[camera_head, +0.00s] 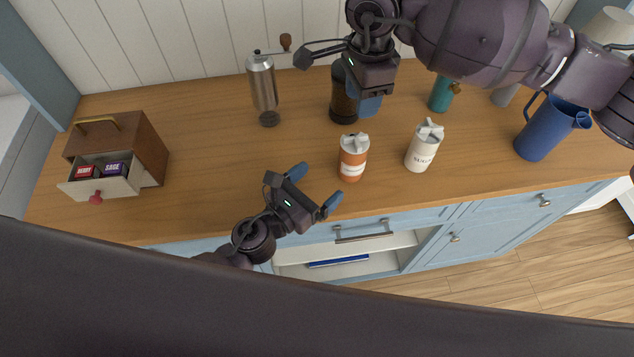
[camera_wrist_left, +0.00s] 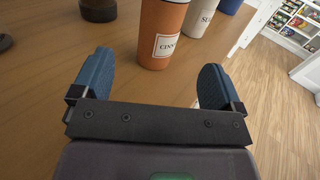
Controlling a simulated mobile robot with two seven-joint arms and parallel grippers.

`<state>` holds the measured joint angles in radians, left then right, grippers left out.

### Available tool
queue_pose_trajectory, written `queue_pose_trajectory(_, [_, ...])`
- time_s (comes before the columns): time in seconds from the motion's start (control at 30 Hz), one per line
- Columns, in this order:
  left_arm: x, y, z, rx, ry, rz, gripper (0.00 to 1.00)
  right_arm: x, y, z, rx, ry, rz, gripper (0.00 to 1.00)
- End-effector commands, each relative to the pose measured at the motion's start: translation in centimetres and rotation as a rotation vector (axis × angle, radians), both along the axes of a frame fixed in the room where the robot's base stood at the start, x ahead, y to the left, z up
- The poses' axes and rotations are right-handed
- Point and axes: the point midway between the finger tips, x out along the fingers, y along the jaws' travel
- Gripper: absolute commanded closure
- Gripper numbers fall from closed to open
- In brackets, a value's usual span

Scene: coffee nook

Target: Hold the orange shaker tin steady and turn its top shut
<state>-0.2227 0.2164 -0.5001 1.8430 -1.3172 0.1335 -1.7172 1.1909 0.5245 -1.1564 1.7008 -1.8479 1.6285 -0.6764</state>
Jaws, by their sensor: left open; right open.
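The orange shaker tin (camera_head: 353,167) stands upright near the front of the counter, with a white top (camera_head: 355,143) on it. My right gripper (camera_head: 334,82) is open and empty, behind and above the tin, in front of a dark jar.
A cream shaker labelled sugar (camera_head: 420,152) stands close right of the tin. The dark jar (camera_head: 343,112), a steel grinder (camera_head: 262,85), a teal bottle (camera_head: 440,95) and a blue pitcher (camera_head: 540,130) stand around. A wooden box (camera_head: 140,145) with its drawer open is at left.

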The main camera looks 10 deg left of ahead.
Motion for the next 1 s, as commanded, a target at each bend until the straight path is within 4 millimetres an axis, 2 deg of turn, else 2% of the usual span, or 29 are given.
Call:
queue_pose_trajectory(0.27, [1.9, -1.5, 0.0, 0.019, -0.013, -0.007, 0.08, 0.0, 0.0, 0.0, 0.000, 0.000, 0.000, 0.57])
queue_pose_trajectory(0.7, [7.3, -5.2, 0.0, 0.016, -0.011, -0.004, 0.08, 0.0, 0.0, 0.0, 0.000, 0.000, 0.000, 0.57])
queue_pose_trajectory(1.0, [8.9, -6.3, 0.0, 0.016, -0.010, -0.004, 0.08, 0.0, 0.0, 0.0, 0.000, 0.000, 0.000, 0.57])
